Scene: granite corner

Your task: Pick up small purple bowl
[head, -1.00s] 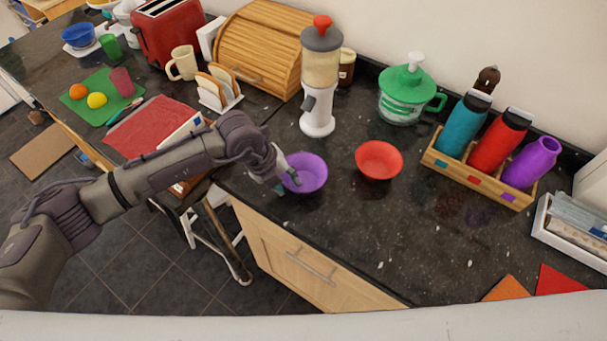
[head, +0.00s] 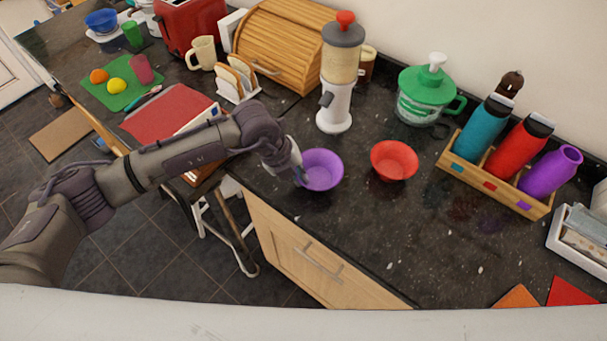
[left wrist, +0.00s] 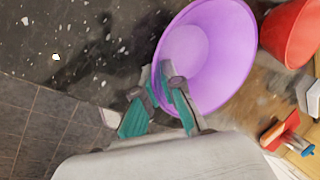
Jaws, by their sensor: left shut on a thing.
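The small purple bowl (head: 322,170) is at the left of the red bowl, over the dark granite counter near its front edge. My left gripper (head: 300,176) is at the bowl's left side, shut on its rim. In the left wrist view the purple bowl (left wrist: 208,55) fills the upper middle, and the teal-padded fingers (left wrist: 172,95) meet at its near rim. Whether the bowl touches the counter or hangs just above it I cannot tell. My right gripper is not in view.
A red bowl (head: 394,160) stands close to the right. A dispenser with a red knob (head: 340,75) stands behind. A wooden rack (head: 520,196) holds bottles farther right. The counter (head: 400,235) in front of the red bowl is clear.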

